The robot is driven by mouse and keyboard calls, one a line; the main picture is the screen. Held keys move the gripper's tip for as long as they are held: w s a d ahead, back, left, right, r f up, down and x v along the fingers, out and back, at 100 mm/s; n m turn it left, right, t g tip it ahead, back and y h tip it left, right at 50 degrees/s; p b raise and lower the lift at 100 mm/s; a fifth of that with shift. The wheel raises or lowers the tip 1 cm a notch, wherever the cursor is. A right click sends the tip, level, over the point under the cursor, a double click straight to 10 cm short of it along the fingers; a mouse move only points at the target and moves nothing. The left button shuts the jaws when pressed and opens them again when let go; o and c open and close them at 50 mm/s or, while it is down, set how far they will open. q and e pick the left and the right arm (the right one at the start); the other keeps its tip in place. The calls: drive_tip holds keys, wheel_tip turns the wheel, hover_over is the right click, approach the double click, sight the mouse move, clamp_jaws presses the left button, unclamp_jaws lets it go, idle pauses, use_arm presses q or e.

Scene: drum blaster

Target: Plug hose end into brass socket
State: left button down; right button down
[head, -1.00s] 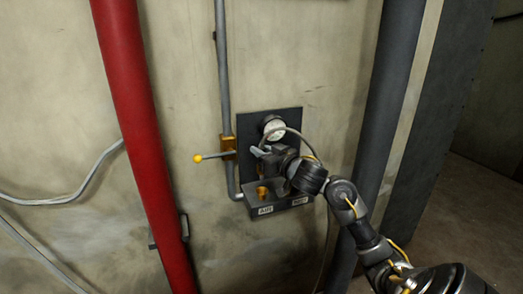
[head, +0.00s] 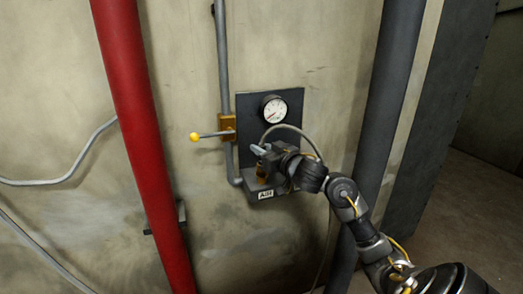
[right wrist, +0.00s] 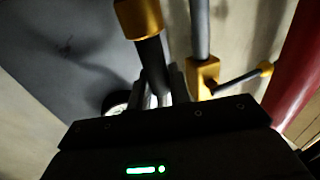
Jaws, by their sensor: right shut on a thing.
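My right gripper (head: 262,152) is in front of the dark wall panel (head: 253,110), shut on the hose end, which is mostly hidden by the fingers in the head view. The grey hose (head: 298,131) arcs up from it and down to the right. The brass socket (head: 261,171) stands on the panel's ledge just below the fingertips. In the right wrist view, the dark hose end (right wrist: 152,62) lines up with the brass socket (right wrist: 139,18) and meets it in the picture; I cannot tell whether it is inserted. My left gripper is not in view.
A round gauge (head: 274,109) sits on the panel above the gripper. A brass valve (head: 228,127) with a yellow-knobbed lever (head: 195,136) is close on the left. A red pipe (head: 147,130) and a dark pipe (head: 385,100) flank the panel.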

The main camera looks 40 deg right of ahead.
drive_tip(key=shift+r, duration=0.1)
idle(0.6)
drive_tip(key=shift+s+p, duration=0.1)
drive_tip(key=shift+p, duration=0.35)
drive_tip(key=shift+p, duration=0.35)
idle(0.3)
drive_tip(key=shift+f+b, duration=0.45)
drive_tip(key=shift+f, duration=0.25)
idle(0.3)
drive_tip(key=c, duration=1.6)
unclamp_jaws()
drive_tip(key=shift+o, duration=0.2)
drive_tip(key=shift+s, duration=0.1)
